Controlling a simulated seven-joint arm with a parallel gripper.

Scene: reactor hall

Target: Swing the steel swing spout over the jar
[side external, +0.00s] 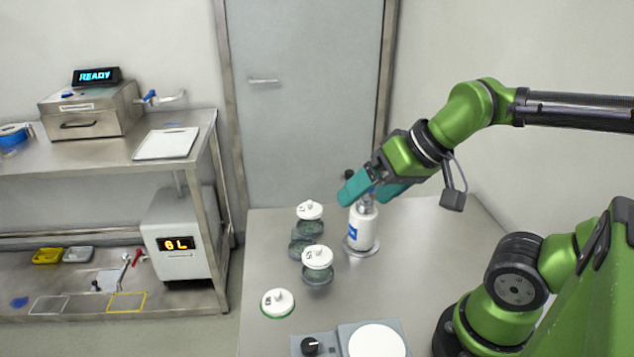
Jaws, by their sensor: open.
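My gripper (373,194) has teal fingers spread apart, in front of and around the steel neck of a white canister (362,232) with a blue label. The canister stands upright on the steel table. A bit of blue and a small black knob (349,174) show by the fingers; I cannot tell whether a spout is hidden there or whether the fingers touch anything. A steel tube with a blue handle (170,98) sticks out beside the steel box on the left bench. Dark glass jars with white lids (317,257) stand left of the canister; I cannot tell which jar is meant.
A white lid or low lidded jar (278,301) and a grey device with a round white plate (377,341) are at the table's front. The left bench holds a steel box (92,108) and a "READY" display (97,77). The table right of the canister is clear.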

